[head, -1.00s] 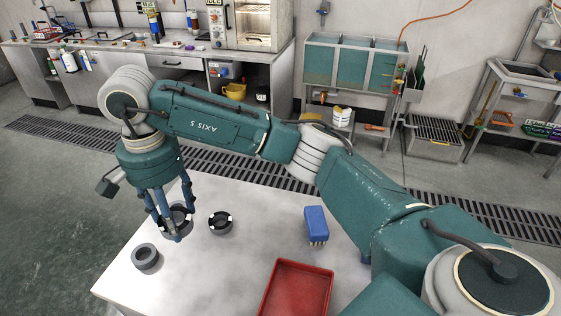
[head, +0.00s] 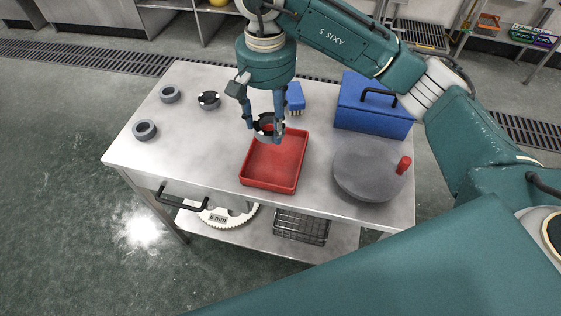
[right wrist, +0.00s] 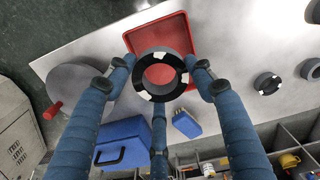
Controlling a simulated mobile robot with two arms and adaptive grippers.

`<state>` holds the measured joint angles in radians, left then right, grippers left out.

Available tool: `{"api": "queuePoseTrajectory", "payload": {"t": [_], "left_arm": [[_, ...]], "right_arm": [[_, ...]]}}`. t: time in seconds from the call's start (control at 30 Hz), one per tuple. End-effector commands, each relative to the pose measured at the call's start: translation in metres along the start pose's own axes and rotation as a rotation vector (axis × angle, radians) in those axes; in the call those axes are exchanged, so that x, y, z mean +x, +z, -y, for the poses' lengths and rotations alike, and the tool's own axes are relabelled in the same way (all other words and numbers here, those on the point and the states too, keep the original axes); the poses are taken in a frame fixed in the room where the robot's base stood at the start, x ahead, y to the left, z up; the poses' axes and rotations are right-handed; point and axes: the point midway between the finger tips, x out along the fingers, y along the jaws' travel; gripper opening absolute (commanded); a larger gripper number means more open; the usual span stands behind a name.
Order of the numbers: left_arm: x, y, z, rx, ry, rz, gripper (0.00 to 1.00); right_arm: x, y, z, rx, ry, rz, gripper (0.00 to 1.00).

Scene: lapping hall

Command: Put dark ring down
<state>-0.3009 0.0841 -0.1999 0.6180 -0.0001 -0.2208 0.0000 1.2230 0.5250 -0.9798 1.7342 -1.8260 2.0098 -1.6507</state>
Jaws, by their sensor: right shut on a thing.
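My right gripper (head: 266,131) is shut on a dark ring (head: 261,123) with white patches. It holds the ring above the back left part of the red tray (head: 244,171). In the right wrist view the dark ring (right wrist: 160,54) sits between the fingers, with the red tray (right wrist: 183,30) behind it and red showing through its hole. A gap between ring and tray is hard to judge. A second dark ring (head: 209,94) with white patches stands on the table at the left. My left gripper is not in view.
Two plain grey rings (head: 137,131) (head: 163,96) lie on the metal table (head: 205,145) at the left. A blue brush (head: 295,95) lies behind the tray. A blue box (head: 365,115) and a round grey plate with a red knob (head: 362,180) stand right of the tray.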

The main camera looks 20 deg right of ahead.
Motion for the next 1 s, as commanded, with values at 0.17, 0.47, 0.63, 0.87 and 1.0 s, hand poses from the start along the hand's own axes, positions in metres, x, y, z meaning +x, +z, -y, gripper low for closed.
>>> {"api": "queuePoseTrajectory", "payload": {"t": [0.17, 0.47, 0.63, 0.87, 1.0], "left_arm": [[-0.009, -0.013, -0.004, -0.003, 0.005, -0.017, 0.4], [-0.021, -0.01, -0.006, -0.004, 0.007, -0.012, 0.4], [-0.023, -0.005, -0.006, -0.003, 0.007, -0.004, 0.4], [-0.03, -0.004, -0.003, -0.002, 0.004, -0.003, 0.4], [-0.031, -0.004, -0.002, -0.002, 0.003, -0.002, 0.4]], "right_arm": [[0.048, 0.002, -0.001, 0.002, 0.003, 0.007, 0.22], [0.113, 0.001, 0.0, 0.002, 0.001, 0.003, 0.22], [0.126, 0.0, 0.0, 0.002, 0.0, 0.001, 0.22], [0.155, 0.001, 0.0, 0.002, 0.001, 0.005, 0.22], [0.167, 0.0, 0.0, 0.002, -0.001, 0.0, 0.22]]}}
